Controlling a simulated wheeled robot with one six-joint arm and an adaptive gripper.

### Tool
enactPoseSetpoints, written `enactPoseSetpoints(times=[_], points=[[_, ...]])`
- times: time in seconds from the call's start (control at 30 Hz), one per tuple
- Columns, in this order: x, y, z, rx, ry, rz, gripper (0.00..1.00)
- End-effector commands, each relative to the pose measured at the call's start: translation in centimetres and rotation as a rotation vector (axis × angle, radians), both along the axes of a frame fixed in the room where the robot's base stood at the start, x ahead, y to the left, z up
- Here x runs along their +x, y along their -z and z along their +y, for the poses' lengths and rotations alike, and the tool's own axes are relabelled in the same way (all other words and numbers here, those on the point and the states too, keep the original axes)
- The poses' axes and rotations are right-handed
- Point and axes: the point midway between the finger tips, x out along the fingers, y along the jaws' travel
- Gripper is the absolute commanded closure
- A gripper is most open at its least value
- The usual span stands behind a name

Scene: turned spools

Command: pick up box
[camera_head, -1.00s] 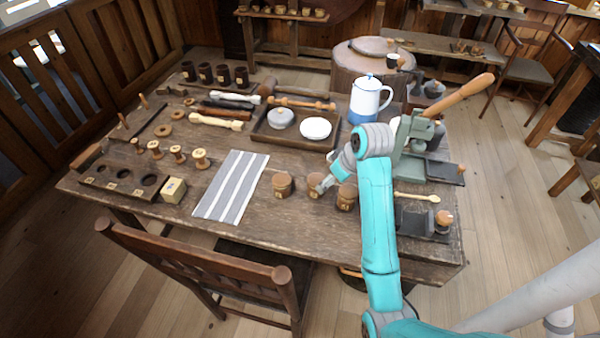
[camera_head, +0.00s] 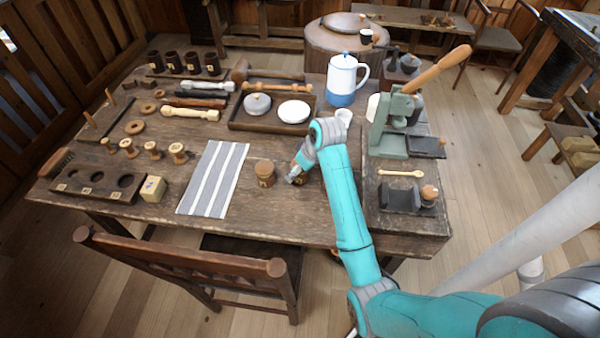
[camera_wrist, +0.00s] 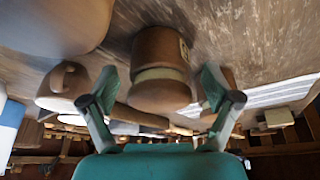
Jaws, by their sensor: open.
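My gripper (camera_head: 293,177) is open at the front middle of the table in the head view. In the wrist view its two fingers (camera_wrist: 159,76) stand on either side of a round lidded wooden box (camera_wrist: 160,60), with gaps visible. In the head view this box (camera_head: 299,179) is mostly hidden by the gripper. A similar round wooden box with a dark label (camera_head: 265,175) stands just left of it. A small pale yellow cube-shaped box (camera_head: 153,189) stands at the table's front left.
A striped cloth (camera_head: 214,178) lies left of the round boxes. A wooden tray (camera_head: 272,125) holds two round pieces behind them. A white and blue jug (camera_head: 342,82) and green lever press (camera_head: 392,125) stand behind right. A chair (camera_head: 190,265) is at the front.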

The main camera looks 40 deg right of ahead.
Motion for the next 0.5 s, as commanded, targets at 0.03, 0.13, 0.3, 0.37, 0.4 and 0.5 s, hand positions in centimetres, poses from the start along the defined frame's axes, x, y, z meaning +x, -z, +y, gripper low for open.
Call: enactPoseSetpoints(times=[0.03,0.13,0.3,0.37,0.4,0.5], points=[[0.22,0.56,0.01,0.001,0.000,0.001,0.12],[0.52,1.27,0.03,0.001,0.000,0.001,0.12],[0.64,1.46,0.02,-0.001,0.000,-0.001,0.12],[0.63,1.46,0.02,-0.001,0.000,-0.001,0.12],[0.62,1.45,0.01,-0.001,0.000,-0.001,0.12],[0.62,1.45,0.01,-0.001,0.000,0.000,0.37]])
